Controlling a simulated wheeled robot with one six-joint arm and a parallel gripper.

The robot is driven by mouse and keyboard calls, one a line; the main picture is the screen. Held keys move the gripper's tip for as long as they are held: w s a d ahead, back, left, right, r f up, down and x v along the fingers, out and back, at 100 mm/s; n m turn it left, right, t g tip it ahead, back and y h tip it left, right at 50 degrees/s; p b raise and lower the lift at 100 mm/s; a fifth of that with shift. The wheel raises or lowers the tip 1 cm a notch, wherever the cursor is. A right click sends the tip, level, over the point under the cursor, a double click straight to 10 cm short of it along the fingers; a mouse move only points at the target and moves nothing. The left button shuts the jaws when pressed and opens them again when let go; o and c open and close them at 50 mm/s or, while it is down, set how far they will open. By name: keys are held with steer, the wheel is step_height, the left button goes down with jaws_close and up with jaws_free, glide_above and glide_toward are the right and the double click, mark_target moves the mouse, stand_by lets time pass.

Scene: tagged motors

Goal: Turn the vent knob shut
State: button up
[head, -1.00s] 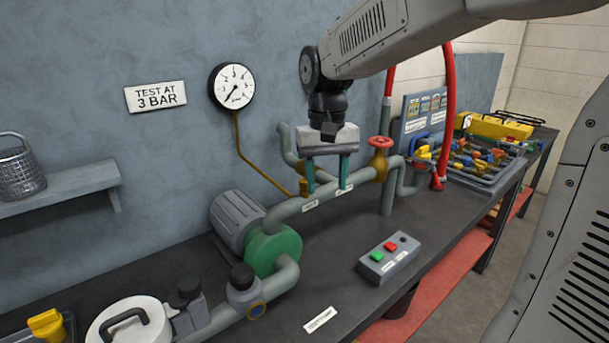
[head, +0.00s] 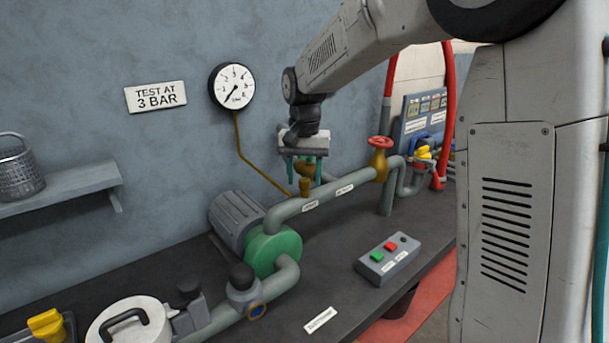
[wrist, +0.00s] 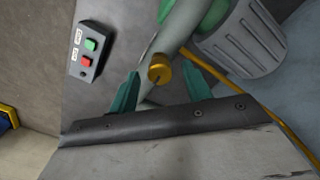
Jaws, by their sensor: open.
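The vent knob (head: 305,172) is a small brass-coloured fitting on top of the grey-green pipe (head: 325,196), above a small white label. In the wrist view its round brass top (wrist: 159,70) shows between my fingers. My gripper (head: 304,181) is open, with its two teal fingers pointing down on either side of the knob in the head view. In the wrist view my gripper (wrist: 160,72) has a gap on both sides of the knob, and I see no contact.
A red handwheel valve (head: 380,145) stands on the same pipe to the right. The gauge (head: 232,86) hangs on the wall behind. A green pump (head: 273,250) with a grey motor (head: 236,220) is at left, and a button box (head: 388,259) in front.

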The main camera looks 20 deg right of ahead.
steer(key=shift+f, duration=0.15)
steer(key=c, duration=1)
steer(key=shift+m, duration=0.3)
steer(key=m, duration=1.3)
steer(key=shift+m, duration=2.1)
